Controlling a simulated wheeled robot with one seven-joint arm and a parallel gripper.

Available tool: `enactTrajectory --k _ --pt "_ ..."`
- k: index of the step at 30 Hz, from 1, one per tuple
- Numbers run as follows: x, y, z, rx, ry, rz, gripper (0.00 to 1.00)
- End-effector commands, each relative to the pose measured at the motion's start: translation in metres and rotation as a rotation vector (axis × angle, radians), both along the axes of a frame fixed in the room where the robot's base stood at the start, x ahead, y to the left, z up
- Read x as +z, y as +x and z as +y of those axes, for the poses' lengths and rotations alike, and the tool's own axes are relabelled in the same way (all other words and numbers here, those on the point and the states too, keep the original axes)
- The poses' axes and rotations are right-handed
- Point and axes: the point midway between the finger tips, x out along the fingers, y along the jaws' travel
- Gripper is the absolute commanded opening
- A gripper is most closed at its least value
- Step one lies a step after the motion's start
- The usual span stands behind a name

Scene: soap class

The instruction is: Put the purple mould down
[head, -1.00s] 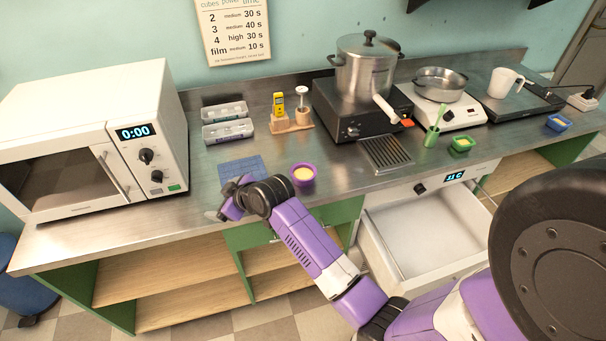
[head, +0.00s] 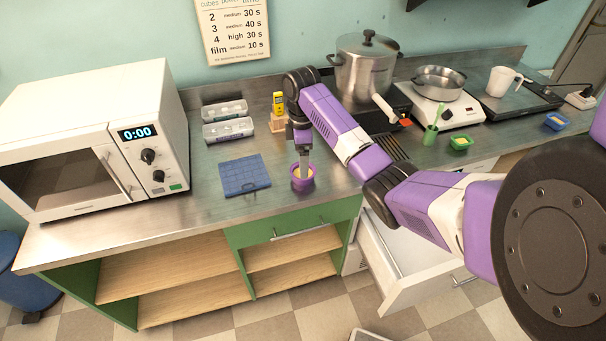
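The blue mat (head: 244,175) lies left of the mould, with bare counter (head: 200,203) around it. My arm crosses before the pot (head: 365,65). An open drawer (head: 420,280) juts out below.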

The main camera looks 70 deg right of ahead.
Motion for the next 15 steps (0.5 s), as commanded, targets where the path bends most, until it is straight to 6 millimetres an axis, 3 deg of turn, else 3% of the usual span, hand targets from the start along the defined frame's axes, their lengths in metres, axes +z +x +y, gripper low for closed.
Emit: enactTrajectory --k 15 --pt "-0.056 -0.003 0.001 -0.002 0.000 -0.001 0.89"
